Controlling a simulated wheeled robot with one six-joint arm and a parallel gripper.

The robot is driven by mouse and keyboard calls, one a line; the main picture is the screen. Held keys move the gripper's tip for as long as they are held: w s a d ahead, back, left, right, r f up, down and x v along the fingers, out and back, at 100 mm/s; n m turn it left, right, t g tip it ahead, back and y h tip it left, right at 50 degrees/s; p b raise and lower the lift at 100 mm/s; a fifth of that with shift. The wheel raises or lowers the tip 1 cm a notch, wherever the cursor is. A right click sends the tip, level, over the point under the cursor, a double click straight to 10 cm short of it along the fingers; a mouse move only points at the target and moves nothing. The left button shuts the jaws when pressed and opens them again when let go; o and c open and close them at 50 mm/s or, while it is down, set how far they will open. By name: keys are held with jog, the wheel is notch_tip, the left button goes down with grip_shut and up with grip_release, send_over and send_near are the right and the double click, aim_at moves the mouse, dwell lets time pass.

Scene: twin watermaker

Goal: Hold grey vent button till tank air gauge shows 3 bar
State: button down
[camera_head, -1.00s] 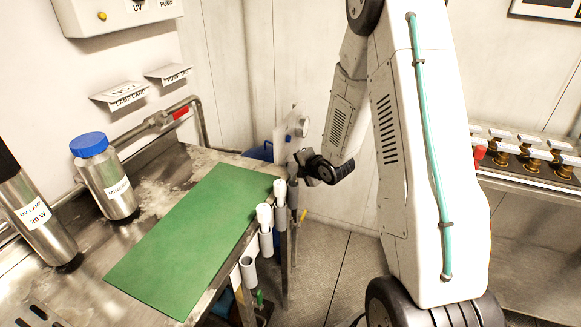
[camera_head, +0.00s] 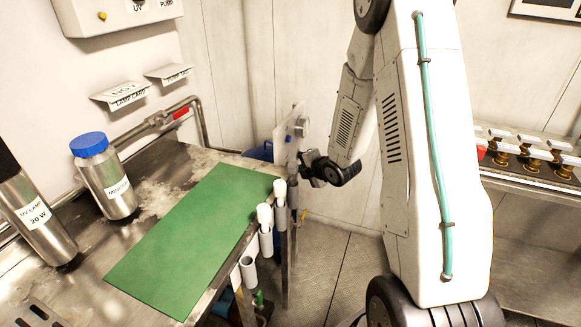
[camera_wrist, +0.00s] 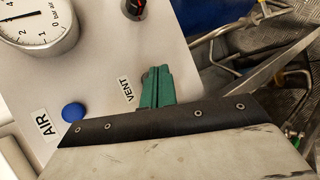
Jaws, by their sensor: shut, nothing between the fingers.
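A pale panel shows in the wrist view (camera_wrist: 95,75). The tank air gauge (camera_wrist: 36,22) is at its upper left, cut by the frame edge; its dark needle points left, and the exact reading is hard to tell. A blue button (camera_wrist: 72,111) sits beside the AIR label. My gripper (camera_wrist: 157,82) is shut and empty, its green fingertips at the panel beside the VENT label (camera_wrist: 127,90). The grey vent button is not clearly visible; the fingertips may cover it, and I cannot tell whether they touch it. In the head view my gripper (camera_head: 306,167) is by the panel's edge.
A dark round dial or knob (camera_wrist: 134,8) with a red mark is on the panel's top. The bench with a green mat (camera_head: 195,240) and steel bottles is left. White tubes (camera_head: 265,215) line its edge near my arm. A rack with brass valves (camera_head: 530,155) is right.

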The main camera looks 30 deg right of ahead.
jog(key=s+d, duration=0.1)
jog(key=s, duration=0.1)
jog(key=s+d, duration=0.2)
dwell(0.6)
dwell(0.6)
